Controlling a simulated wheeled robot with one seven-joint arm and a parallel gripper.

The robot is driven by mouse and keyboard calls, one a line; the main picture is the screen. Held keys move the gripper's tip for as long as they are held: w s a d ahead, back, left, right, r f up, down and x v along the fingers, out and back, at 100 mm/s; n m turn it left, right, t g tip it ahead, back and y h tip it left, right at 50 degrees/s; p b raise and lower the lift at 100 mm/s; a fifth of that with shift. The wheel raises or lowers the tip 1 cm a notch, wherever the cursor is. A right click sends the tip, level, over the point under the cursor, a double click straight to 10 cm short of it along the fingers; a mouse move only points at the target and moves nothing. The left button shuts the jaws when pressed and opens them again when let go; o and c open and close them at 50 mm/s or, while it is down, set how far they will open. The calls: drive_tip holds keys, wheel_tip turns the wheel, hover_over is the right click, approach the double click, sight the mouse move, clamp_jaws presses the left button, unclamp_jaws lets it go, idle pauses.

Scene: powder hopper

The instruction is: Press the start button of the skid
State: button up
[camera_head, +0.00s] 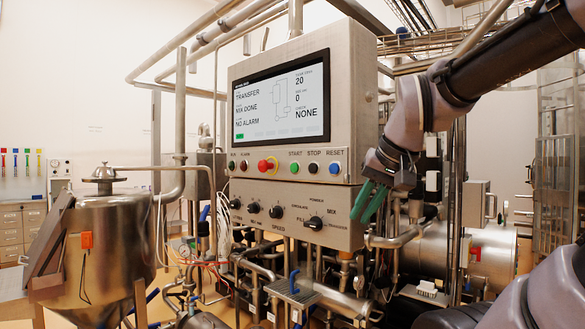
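The start button (294,168) is green and sits under the label START on the skid's grey control panel (347,100). My gripper (369,204) has dark green fingers that point down and slightly left. It is to the right of and below the start button, in front of the panel's right edge, and appears apart from the button. The two fingers overlap closely from this angle, so I cannot tell how far apart they are. Nothing shows held in them.
A black stop button (314,169) and a blue reset button (335,168) are right of start. A red emergency knob (267,165) is left. Below is a panel with selector knobs (316,222). A screen (282,98) above reads TRANSFER, MIX DONE, NO ALARM. A steel hopper (105,245) stands left.

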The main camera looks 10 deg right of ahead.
sight(294, 168)
drive_tip(key=w+a+r+n, duration=0.1)
drive_tip(key=w+r, duration=0.2)
drive_tip(key=w+a+r+n+h, duration=0.1)
drive_tip(key=w+a+r+n, duration=0.1)
drive_tip(key=w, duration=0.1)
drive_tip(key=w+a+r+n+g, duration=0.1)
drive_tip(key=w+r+n, duration=0.1)
drive_tip(key=r, duration=0.1)
drive_tip(key=shift+w+a+r+h, duration=0.3)
drive_tip(key=shift+w+a+h, duration=0.05)
drive_tip(key=shift+w+h, duration=0.05)
clamp_jaws()
drive_tip(key=w+a+r+n+t+h, duration=0.1)
drive_tip(key=w+a+r+n+h, duration=0.1)
drive_tip(key=w+a+r+n, duration=0.3)
drive_tip(key=w+a+r, duration=0.3)
drive_tip(key=w+a, duration=0.1)
drive_tip(key=a, duration=0.1)
drive_tip(key=shift+w+r, duration=0.4)
drive_tip(key=shift+w+d+f, duration=0.8)
drive_tip(key=shift+w+f, duration=0.55)
drive_tip(key=shift+w+d+f, duration=0.85)
drive_tip(key=shift+w+f, duration=0.5)
drive_tip(key=shift+w, duration=0.05)
drive_tip(key=shift+w+d+f, duration=0.8)
drive_tip(key=shift+w+f, duration=0.55)
